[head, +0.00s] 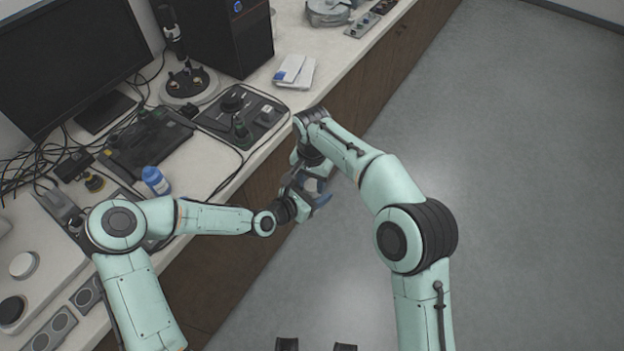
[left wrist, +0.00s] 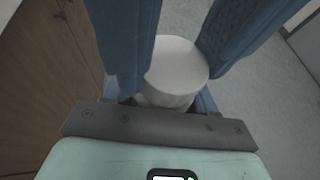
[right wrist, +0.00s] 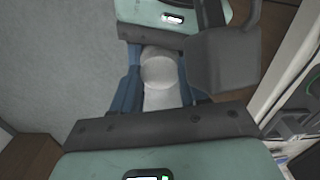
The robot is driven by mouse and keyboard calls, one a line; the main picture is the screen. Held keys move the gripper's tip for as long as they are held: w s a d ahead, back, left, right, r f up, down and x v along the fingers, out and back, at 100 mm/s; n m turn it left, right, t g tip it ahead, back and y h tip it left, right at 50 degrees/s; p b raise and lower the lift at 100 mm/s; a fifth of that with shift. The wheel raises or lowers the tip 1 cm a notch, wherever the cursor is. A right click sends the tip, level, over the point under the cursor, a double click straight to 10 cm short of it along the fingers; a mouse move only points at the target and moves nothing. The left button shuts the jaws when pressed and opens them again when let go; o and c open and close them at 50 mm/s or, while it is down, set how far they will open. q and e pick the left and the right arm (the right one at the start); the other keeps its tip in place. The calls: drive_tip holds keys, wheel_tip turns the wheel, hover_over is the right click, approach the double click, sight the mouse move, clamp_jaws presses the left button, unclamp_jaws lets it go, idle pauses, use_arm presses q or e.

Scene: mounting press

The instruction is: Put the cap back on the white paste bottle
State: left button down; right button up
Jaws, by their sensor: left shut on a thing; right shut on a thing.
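My left gripper (head: 297,206) and my right gripper (head: 318,180) meet in front of the bench, over the floor. In the right wrist view, a white cylinder with a round end, which looks like the paste bottle (right wrist: 160,96), lies between blue fingers. My left gripper's palm faces it from the top. In the left wrist view, a white round piece, which looks like the cap (left wrist: 178,60), sits between blue fingers. Both grippers are shut on white things. I cannot tell where cap and bottle divide, or whether they touch. In the head view the fingers hide them.
A blue bottle with a white label (head: 155,181) stands on the white bench (head: 210,165). A monitor (head: 65,55), black devices, cables and a black box (head: 222,35) fill the bench behind. White papers (head: 294,72) lie near its edge. The floor (head: 520,190) at right is clear.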

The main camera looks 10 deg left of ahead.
drive_tip(key=m, duration=0.9)
drive_tip(key=o, duration=1)
drive_tip(key=shift+s, duration=0.1)
drive_tip(key=shift+r, duration=0.1)
drive_tip(key=shift+r, duration=2.2)
